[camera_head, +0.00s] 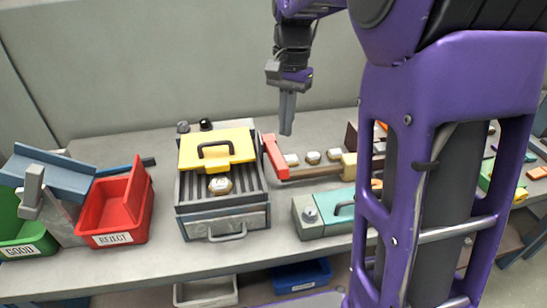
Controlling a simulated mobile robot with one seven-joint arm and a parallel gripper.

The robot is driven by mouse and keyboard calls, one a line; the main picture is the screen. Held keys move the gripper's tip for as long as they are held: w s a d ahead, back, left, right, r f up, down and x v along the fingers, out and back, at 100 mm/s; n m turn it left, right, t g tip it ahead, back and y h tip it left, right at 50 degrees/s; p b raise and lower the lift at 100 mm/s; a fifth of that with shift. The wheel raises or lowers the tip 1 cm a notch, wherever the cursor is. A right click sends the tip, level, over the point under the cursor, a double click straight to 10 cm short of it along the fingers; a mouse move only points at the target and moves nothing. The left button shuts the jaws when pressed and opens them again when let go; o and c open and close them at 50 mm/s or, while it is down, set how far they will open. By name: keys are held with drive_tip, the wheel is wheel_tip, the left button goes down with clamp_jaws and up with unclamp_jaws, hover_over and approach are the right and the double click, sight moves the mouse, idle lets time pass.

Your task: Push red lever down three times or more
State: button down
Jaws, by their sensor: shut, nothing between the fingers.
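The red lever (270,150) sits at the right side of a grey grill-like machine (225,220) with a yellow lid (217,147) carrying a dark handle. The lever appears tilted, its upper end toward the back. My gripper (286,132) is shut and empty. It points down just right of the lever's upper end in the picture; whether it touches the lever cannot be told. A pale round piece (220,185) lies on the machine's dark ribbed bed in front of the lid.
A red bin (118,210) marked REJECT and a green bin (20,232) marked GOOD stand at the left beside a blue chute (50,173). Pale pieces (313,157) lie right of the lever. A teal box (325,210) stands front right.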

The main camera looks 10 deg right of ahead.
sight(284, 163)
drive_tip(key=shift+f, duration=0.15)
drive_tip(key=f+b, duration=0.6)
drive_tip(key=b, duration=0.1)
drive_tip(key=shift+s+a+f, duration=0.2)
drive_tip(key=shift+s+f, duration=0.1)
drive_tip(key=shift+f, duration=0.05)
drive_tip(key=shift+f+b, duration=1.2)
drive_tip(key=shift+f, duration=1)
